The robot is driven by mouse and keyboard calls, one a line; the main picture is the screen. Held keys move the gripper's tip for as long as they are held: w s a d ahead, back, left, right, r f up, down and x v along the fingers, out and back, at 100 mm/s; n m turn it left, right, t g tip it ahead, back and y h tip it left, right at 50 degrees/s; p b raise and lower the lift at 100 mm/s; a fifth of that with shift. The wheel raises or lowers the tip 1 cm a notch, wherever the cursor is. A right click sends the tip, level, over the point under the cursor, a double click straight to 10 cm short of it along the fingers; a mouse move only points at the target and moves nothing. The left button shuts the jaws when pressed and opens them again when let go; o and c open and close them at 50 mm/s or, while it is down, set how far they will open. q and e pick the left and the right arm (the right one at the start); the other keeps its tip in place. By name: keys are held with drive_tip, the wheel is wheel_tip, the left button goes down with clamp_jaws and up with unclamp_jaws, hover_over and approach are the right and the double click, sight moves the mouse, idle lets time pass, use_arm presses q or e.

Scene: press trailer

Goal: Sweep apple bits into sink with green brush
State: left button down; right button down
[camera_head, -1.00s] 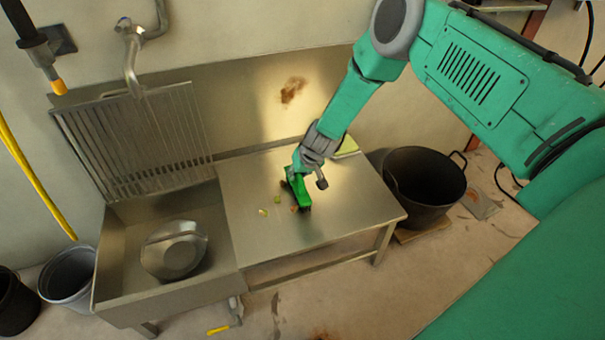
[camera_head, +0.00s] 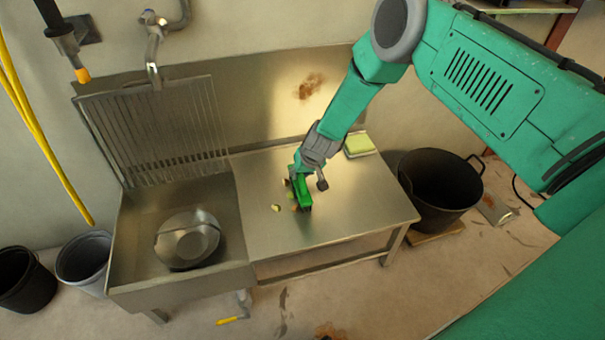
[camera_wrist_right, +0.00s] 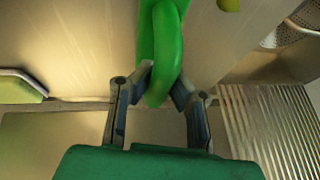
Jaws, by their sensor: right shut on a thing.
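My right gripper (camera_head: 306,174) is shut on the green brush (camera_head: 303,192) and holds it down at the steel worktop, left of its middle. In the right wrist view, the brush handle (camera_wrist_right: 162,55) sits between the two fingers (camera_wrist_right: 160,92). Small yellowish apple bits (camera_head: 276,208) lie on the worktop just left of the brush, and a few more show close beside it. The brush partly hides that spot. The sink (camera_head: 127,247) is the basin to the left of the worktop. My left gripper is not in view.
A metal bowl or lid (camera_head: 188,240) lies in the sink. A slatted rack (camera_head: 155,135) leans behind it, below a tap (camera_head: 152,50). A yellow-green sponge (camera_head: 359,144) lies at the worktop's back right. A black tub (camera_head: 440,190) stands to the right; buckets (camera_head: 84,262) stand left.

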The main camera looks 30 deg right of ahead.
sight(287, 194)
drive_tip(key=shift+w+a, duration=0.25)
drive_tip(key=shift+a, duration=0.75)
drive_tip(key=shift+w+a, duration=0.25)
drive_tip(key=shift+a, duration=0.7)
drive_tip(key=shift+a, duration=0.1)
drive_tip(key=shift+w+a, duration=0.2)
drive_tip(key=shift+a, duration=0.6)
drive_tip(key=shift+w+a, duration=0.15)
drive_tip(key=shift+a, duration=0.6)
drive_tip(key=shift+w+a, duration=0.2)
drive_tip(key=shift+a, duration=0.6)
drive_tip(key=shift+w+a+b, duration=0.2)
drive_tip(key=shift+a+b, duration=0.1)
drive_tip(key=shift+a, duration=0.5)
drive_tip(key=shift+w+a+b, duration=0.2)
drive_tip(key=shift+a+b, duration=0.15)
drive_tip(key=shift+a, duration=0.5)
drive_tip(key=shift+w+a+b, duration=0.2)
drive_tip(key=shift+a+b, duration=0.1)
drive_tip(key=shift+a, duration=0.5)
